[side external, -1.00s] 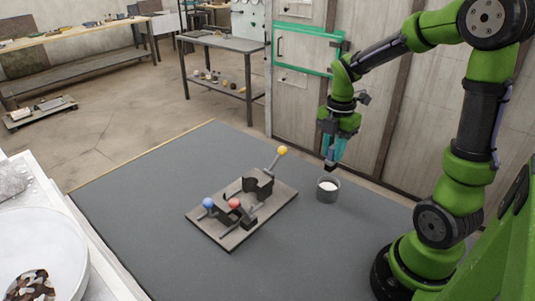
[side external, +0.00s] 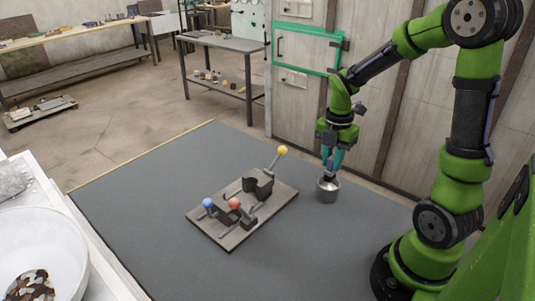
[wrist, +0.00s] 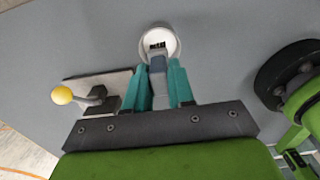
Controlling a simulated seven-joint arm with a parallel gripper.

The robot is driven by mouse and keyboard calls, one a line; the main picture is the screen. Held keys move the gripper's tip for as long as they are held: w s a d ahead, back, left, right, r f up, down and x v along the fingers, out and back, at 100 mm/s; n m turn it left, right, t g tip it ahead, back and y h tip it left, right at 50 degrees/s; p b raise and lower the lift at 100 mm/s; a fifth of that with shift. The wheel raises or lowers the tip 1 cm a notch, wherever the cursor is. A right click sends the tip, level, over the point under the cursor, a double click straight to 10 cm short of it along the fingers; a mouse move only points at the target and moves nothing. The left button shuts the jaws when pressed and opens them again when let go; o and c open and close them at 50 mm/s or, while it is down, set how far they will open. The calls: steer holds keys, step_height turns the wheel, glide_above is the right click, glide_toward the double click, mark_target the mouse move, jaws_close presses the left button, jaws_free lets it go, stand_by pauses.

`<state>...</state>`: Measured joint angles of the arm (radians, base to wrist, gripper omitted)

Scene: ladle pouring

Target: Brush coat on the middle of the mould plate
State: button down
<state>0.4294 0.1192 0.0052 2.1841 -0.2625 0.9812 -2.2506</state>
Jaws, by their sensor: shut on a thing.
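My gripper (side external: 333,161) is above the grey pot, with its teal fingers shut on a grey brush handle (wrist: 157,72). The brush points down and its dark bristles (wrist: 157,45) are inside the pot's opening in the wrist view. The pot (side external: 328,192) is a small cylinder with white contents (wrist: 169,40), standing on the table right of the mould plate. The mould plate (side external: 222,234) lies flat, bearing dark mould blocks (side external: 258,183) and levers with blue (side external: 208,203), red (side external: 234,203) and yellow (side external: 282,151) knobs. The brush tip is hidden in the side view.
The grey table top (side external: 140,190) is clear around the plate and pot. A white bowl (side external: 45,255) with brown pieces stands at the lower left. A wooden wall (side external: 380,110) rises behind the pot.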

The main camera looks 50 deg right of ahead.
mark_target(331, 169)
steer(key=shift+f, duration=0.1)
stand_by(0.6)
steer(key=shift+f, duration=1.05)
steer(key=shift+f, duration=0.65)
stand_by(0.4)
steer(key=shift+r, duration=0.1)
stand_by(0.4)
steer(key=shift+r, duration=3.7)
